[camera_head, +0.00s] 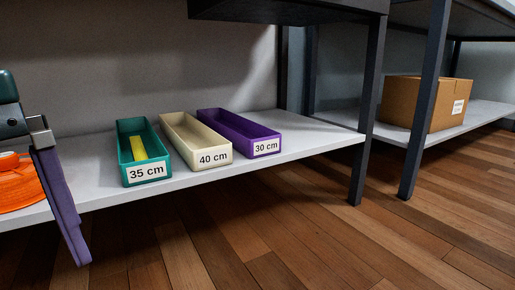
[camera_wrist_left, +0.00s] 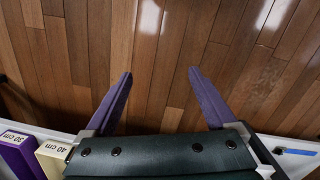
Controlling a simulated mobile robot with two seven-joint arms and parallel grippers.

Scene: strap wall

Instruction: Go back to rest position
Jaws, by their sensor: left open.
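My left gripper (camera_head: 80,262) hangs at the left edge of the head view, its purple fingers pointing down past the front edge of the shelf. In the left wrist view the gripper (camera_wrist_left: 161,73) has its two purple fingers spread apart with nothing between them, above the wooden floor. No right gripper shows in either view.
A grey shelf (camera_head: 290,150) holds a green bin (camera_head: 127,161) marked 35 cm with a yellow strip (camera_head: 136,150), a cream bin (camera_head: 205,138) and a purple bin (camera_head: 255,134). An orange item (camera_head: 18,190) lies left. A cardboard box (camera_head: 408,100) stands right. Floor ahead is clear.

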